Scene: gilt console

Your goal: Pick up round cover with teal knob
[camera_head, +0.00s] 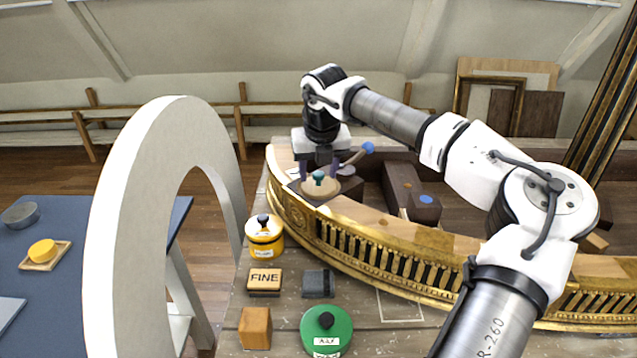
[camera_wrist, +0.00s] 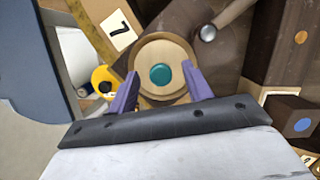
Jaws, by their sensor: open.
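The round cover (camera_head: 312,188) is a tan wooden disc with a teal knob (camera_head: 319,177) in its middle. It lies on a dark brown block (camera_head: 345,187) behind the gilt curved rail. In the wrist view the cover (camera_wrist: 147,53) shows from above, with the teal knob (camera_wrist: 160,74) near the gripper's opening. My gripper (camera_head: 319,170) is open above the cover, its purple fingers on either side of the knob. The fingers (camera_wrist: 161,86) also show in the wrist view, apart from the knob. Whether they touch the cover is unclear.
The gilt rail (camera_head: 370,236) curves in front. A yellow jar (camera_head: 264,238), a FINE block (camera_head: 265,280) and a green lid (camera_head: 327,332) stand on the near table. A white arch (camera_head: 130,200) rises at left.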

